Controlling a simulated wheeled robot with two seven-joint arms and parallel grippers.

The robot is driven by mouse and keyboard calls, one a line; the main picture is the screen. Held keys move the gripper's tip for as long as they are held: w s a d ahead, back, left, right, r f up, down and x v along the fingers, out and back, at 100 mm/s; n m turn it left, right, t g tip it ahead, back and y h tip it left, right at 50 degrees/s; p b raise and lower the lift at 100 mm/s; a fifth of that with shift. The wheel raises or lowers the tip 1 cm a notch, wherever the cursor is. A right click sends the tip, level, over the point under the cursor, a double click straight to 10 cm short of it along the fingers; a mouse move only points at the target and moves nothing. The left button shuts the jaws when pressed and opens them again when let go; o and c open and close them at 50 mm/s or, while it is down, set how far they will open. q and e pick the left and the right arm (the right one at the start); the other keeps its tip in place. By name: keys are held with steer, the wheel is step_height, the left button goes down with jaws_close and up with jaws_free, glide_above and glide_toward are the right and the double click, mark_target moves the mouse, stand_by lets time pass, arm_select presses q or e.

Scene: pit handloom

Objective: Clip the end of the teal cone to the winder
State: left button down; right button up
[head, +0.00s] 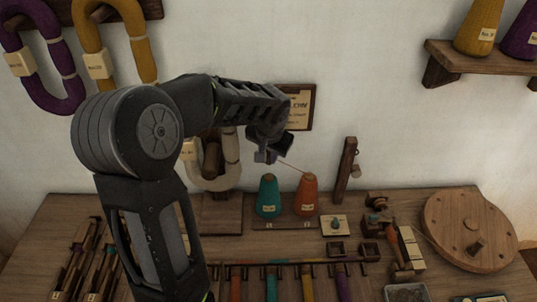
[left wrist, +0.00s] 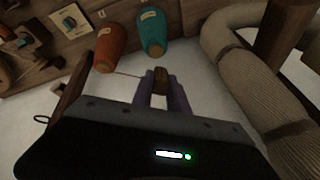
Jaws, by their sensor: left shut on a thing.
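The teal cone (head: 268,197) stands upright on a small base at the back of the bench, left of the orange cone (head: 306,195). In the left wrist view both the teal cone (left wrist: 152,33) and the orange cone (left wrist: 110,45) show upside down. My left gripper (head: 268,152) is above and behind the cones, shut on a small brown wooden piece (left wrist: 161,80). A thin thread (head: 292,167) runs from the gripper to the tip of the orange cone, not the teal one. A large wooden wheel with a knob (head: 446,225) lies at the right; I cannot tell whether it is the winder.
An upright wooden post (head: 346,168) stands right of the cones. A rack with coloured strips (head: 305,265) crosses the front. Yarn hanks (head: 40,65) hang on the wall, and a shelf (head: 480,58) is upper right.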

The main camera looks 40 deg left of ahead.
arm_select(q)
steer(key=shift+f, duration=0.1)
steer(key=shift+f+b, duration=1.75)
steer(key=shift+f, duration=0.8)
steer(key=shift+r, duration=0.1)
steer(key=shift+r+p, duration=1.7)
steer(key=shift+r, duration=0.8)
